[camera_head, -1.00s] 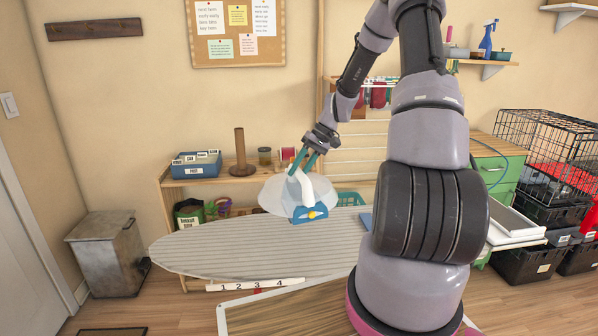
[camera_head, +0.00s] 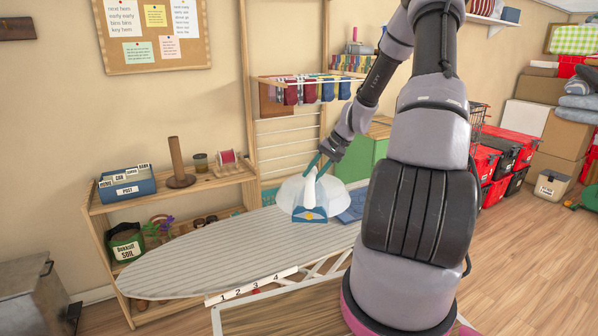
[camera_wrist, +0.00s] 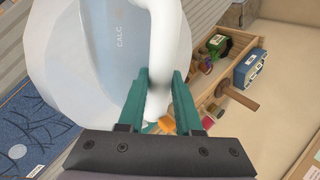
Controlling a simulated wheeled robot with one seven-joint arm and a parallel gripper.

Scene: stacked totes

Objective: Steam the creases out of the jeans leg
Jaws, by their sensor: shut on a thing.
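My gripper (camera_head: 318,165) is shut on the white handle (camera_wrist: 165,40) of a steam iron. The iron has a pale, rounded body (camera_wrist: 88,62) marked CALC and a blue end with a yellow knob (camera_head: 309,216) in the head view. It is over the right part of the striped ironing board (camera_head: 200,258); I cannot tell whether it touches the cover. The blue jeans leg (camera_head: 352,205) lies on the board just right of the iron, partly hidden by my arm. Its patterned denim (camera_wrist: 38,128) shows at lower left in the wrist view, beside the iron.
A wooden shelf (camera_head: 215,183) with a blue file box (camera_head: 127,184), a brown post and a soil bag stands behind the board. A drying rack (camera_head: 305,82) with hung cloths is behind the iron. A numbered strip (camera_head: 252,285) runs along the front edge. The board's left part is clear.

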